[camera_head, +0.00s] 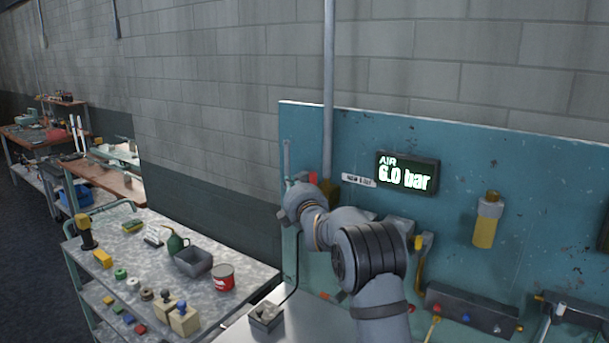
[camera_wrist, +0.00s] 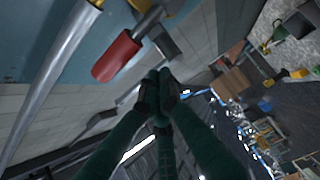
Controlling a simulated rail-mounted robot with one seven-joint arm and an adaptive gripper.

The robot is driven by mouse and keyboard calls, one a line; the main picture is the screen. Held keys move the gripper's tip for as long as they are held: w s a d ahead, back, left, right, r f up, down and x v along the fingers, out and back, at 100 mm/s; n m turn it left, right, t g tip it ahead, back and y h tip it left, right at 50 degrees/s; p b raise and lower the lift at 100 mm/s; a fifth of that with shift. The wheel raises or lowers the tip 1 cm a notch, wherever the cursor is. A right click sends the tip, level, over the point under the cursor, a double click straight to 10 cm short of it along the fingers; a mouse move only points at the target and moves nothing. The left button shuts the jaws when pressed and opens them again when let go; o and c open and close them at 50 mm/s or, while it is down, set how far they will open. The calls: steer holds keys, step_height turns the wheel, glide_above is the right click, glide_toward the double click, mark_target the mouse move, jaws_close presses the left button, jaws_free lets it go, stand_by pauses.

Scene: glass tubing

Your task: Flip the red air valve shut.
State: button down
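The red air valve handle (camera_wrist: 117,57) shows large in the wrist view, on a grey metal lever beside the grey pipe (camera_wrist: 52,75). In the head view a small red part (camera_head: 312,177) shows by the pipe's lower end, just above my wrist; most of the valve is hidden there. My gripper (camera_wrist: 161,82) has its dark green fingers together at the tips, with nothing seen between them. The fingertips appear below and to the right of the red handle in the wrist view, with a visible gap. My arm hides the gripper in the head view.
A display (camera_head: 408,172) on the teal panel (camera_head: 500,160) reads AIR 6.0 bar. A yellow-and-grey cylinder (camera_head: 486,220) hangs to the right. A cart (camera_head: 140,262) with several small items, a grey bin (camera_head: 193,262) and a red can (camera_head: 223,277) stands left.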

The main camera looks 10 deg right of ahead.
steer(key=s+d, duration=0.1)
steer(key=s+d+p, duration=0.1)
steer(key=d, duration=0.1)
steer(key=shift+s+d, duration=0.15)
steer(key=shift+f+b, duration=0.15)
steer(key=shift+b, duration=0.15)
